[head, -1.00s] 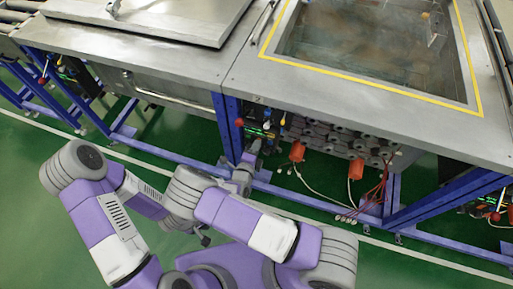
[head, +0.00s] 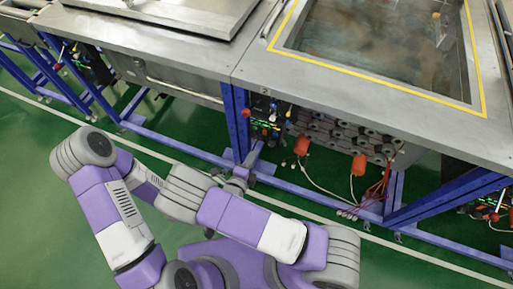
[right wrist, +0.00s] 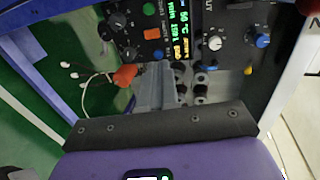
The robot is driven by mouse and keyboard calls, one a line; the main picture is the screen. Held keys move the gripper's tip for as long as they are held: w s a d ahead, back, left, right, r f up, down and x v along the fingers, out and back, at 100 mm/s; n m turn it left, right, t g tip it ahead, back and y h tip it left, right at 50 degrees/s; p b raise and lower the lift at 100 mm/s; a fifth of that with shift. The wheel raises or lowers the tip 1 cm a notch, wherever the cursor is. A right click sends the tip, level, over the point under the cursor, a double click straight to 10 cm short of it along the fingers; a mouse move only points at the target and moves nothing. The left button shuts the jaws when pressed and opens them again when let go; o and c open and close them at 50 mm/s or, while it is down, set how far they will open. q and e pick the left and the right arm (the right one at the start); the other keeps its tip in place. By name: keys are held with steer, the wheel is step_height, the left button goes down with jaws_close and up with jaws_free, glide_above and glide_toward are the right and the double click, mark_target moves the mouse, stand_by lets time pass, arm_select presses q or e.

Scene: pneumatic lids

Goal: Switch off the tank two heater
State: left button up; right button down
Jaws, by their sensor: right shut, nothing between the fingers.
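Tank two is the tank with the yellow-edged glass lid (head: 385,45) and a small "2" on its front edge. Its control panel (head: 268,122) sits below that edge beside a blue post. In the right wrist view the panel (right wrist: 215,15) shows black dials, coloured buttons, a lit display and a blue knob (right wrist: 262,40). I cannot read which control is the heater's. My right gripper (head: 252,155) is shut and empty, just below and in front of the panel. Its grey fingers (right wrist: 155,75) point toward the panel's lower part; contact cannot be told.
Blue frame beams (head: 290,190) run low along the tanks. Another tank with a metal lid (head: 160,10) stands left. Green floor (head: 40,170) is open in front.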

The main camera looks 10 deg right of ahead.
steer(key=shift+r+v, duration=0.25)
steer(key=shift+v, duration=0.9)
steer(key=s+d+f+n+g+y+p, duration=0.1)
steer(key=d+f+n+g+y, duration=0.15)
steer(key=f+n, duration=0.2)
steer(key=s+d+f+n+g+y, duration=0.1)
steer(key=s+f+n+g+y, duration=0.1)
steer(key=f+n+g+y, duration=0.3)
steer(key=s+n+g+y+p, duration=0.1)
steer(key=s+n+g+y, duration=0.3)
steer(key=s+n, duration=0.5)
steer(key=shift+s+d+r+n+g+y, duration=0.3)
steer(key=shift+n+y, duration=0.35)
steer(key=shift+n, duration=1.1)
steer(key=shift+w+a, duration=0.1)
steer(key=shift+w, duration=0.05)
